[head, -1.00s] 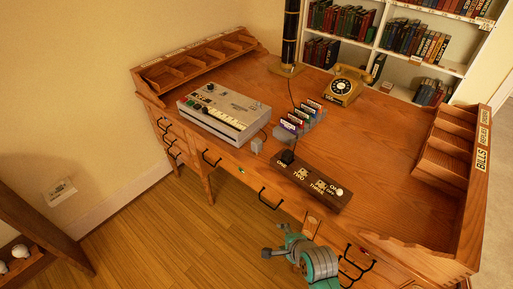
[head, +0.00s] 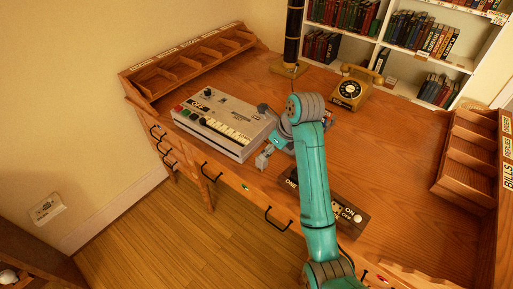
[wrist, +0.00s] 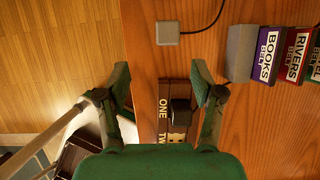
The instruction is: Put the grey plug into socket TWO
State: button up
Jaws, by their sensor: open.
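The grey plug (wrist: 167,33) is a small grey block on the desk near its front edge, with a thin cord. It also shows in the head view (head: 262,160), beside the recorder. My gripper (wrist: 163,80) is open and empty, above the desk; in the wrist view the plug lies just beyond the fingertips. The dark socket strip (wrist: 169,88) lies below the fingers, with labels ONE and part of TWO visible. A black plug (wrist: 181,110) sits in socket ONE. Socket TWO (wrist: 177,138) is mostly hidden by my gripper; my arm covers it in the head view.
A grey recorder (head: 222,124) stands left of the plug. Labelled cartridges (wrist: 266,57) stand in a row on the desk, next to a grey block (wrist: 239,53). A telephone (head: 349,90) and lamp base (head: 288,69) stand behind.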

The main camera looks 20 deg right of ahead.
aim_at(262, 162)
jog(key=x, duration=0.7)
jog(key=w+x, duration=0.1)
jog(key=x, duration=0.2)
jog(key=shift+w+d+f, duration=0.1)
jog(key=shift+w+d, duration=0.1)
jog(key=shift+c, duration=0.3)
grip_shut()
